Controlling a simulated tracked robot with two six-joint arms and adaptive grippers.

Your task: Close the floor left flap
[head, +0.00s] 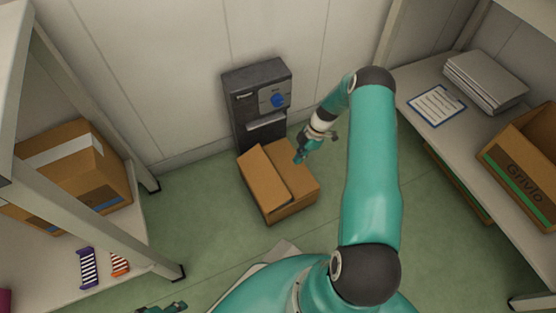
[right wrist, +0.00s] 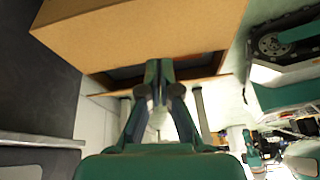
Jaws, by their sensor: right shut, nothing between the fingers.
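A brown cardboard box (head: 292,207) stands on the green floor in front of a dark machine. Its left flap (head: 262,180) is a broad panel tilted up along the left side of the top. The right part of the top looks covered by a lower panel (head: 290,165). My right gripper (head: 299,158) is shut and empty at the box's far right edge, over the top. In the right wrist view its closed fingertips (right wrist: 159,68) are in front of a brown cardboard panel (right wrist: 150,35) and a dark gap. My left gripper (head: 162,308) shows only partly at the bottom edge.
The dark machine (head: 258,95) with a blue knob stands against the wall behind the box. A left shelf (head: 150,240) holds a taped carton (head: 75,160). A right shelf (head: 425,80) holds a clipboard, papers and an open carton (head: 520,160). Floor left of the box is clear.

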